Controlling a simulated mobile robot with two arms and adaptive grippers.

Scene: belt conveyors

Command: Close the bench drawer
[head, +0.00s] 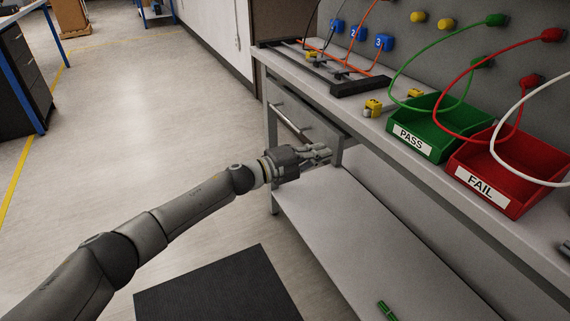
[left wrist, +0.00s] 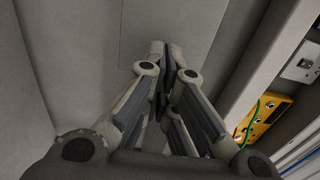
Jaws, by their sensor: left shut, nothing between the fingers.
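The grey bench drawer (head: 296,108) is under the worktop at the bench's far end, with a bar handle (head: 291,121) on its front. I cannot tell from this angle how far it stands out. My left gripper (head: 326,152) is shut and empty, just below and to the right of the handle, by the drawer's near lower corner. In the left wrist view my left gripper (left wrist: 163,55) has its fingers together, pointing at a plain grey surface. I cannot tell whether they touch it. My right gripper is out of view.
The bench worktop (head: 375,128) carries a green PASS bin (head: 430,137) and a red FAIL bin (head: 500,180). A lower shelf (head: 350,230) lies below my left gripper. A black mat (head: 215,290) is on the floor, and open floor lies to the left.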

